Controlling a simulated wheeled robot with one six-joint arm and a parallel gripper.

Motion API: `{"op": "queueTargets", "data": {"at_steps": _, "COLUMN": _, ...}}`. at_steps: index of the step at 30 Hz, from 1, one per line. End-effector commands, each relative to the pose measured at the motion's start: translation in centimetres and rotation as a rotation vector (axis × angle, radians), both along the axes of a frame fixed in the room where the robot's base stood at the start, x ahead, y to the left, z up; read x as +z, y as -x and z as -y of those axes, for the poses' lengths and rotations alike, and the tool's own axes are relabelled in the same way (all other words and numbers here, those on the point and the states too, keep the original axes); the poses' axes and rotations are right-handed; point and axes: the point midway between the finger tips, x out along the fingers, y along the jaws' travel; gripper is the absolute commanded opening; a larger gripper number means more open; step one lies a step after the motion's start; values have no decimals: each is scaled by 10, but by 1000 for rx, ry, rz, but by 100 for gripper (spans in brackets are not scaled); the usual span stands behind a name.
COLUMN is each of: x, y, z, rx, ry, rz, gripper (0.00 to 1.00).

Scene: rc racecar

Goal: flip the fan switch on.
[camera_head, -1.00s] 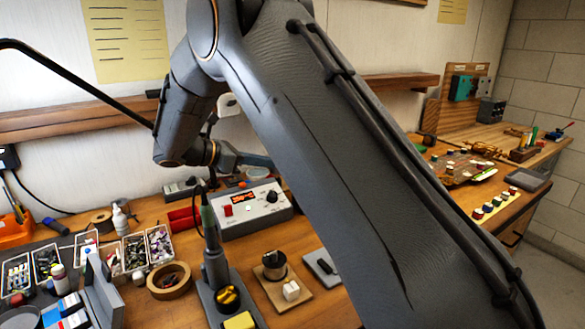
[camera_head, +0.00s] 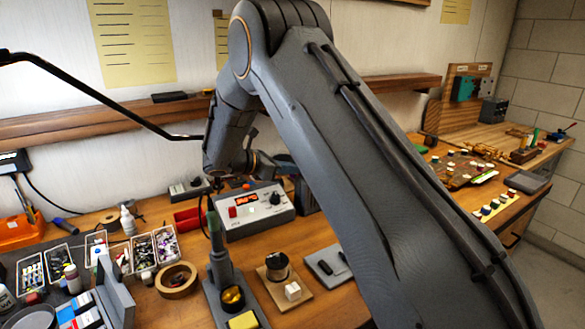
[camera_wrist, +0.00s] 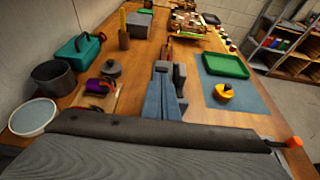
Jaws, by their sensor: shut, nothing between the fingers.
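I cannot pick out a fan or its switch with certainty in either view. In the head view a grey control box (camera_head: 262,217) with a lit red display, a dark knob and a red switch (camera_head: 232,212) stands on the bench. My arm crosses the head view and hides my gripper and part of the bench behind it. In the wrist view my gripper (camera_wrist: 170,70) appears as blue-grey fingers, close together and empty, pointing along the bench. A teal box (camera_wrist: 80,52) stands to their left, apart from them.
In the wrist view a dark pot (camera_wrist: 54,78) and a pale disc (camera_wrist: 33,116) are at left; a green tray (camera_wrist: 225,65) and an orange-topped item (camera_wrist: 223,92) are at right. In the head view parts bins (camera_head: 151,248) and a tape roll (camera_head: 177,280) crowd the left bench.

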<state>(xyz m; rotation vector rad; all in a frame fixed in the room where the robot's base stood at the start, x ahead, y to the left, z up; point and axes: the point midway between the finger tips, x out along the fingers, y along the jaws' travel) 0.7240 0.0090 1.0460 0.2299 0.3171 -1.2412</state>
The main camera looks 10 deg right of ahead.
Motion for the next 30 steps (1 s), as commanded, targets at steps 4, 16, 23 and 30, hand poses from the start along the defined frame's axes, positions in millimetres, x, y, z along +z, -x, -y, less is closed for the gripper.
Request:
{"op": "queueTargets", "data": {"at_steps": 4, "x": 0, "y": 0, "z": 0, "rx": 0, "ry": 0, "rz": 0, "gripper": 0}}
{"op": "queueTargets", "data": {"at_steps": 16, "x": 4, "y": 0, "z": 2, "rx": -1, "ry": -49, "rz": -15, "gripper": 0}}
{"op": "queueTargets", "data": {"at_steps": 23, "x": 5, "y": -1, "z": 3, "rx": 0, "ry": -79, "rz": -25, "gripper": 0}}
{"op": "queueTargets", "data": {"at_steps": 30, "x": 11, "y": -1, "z": 6, "rx": -2, "ry": -144, "rz": -44, "gripper": 0}}
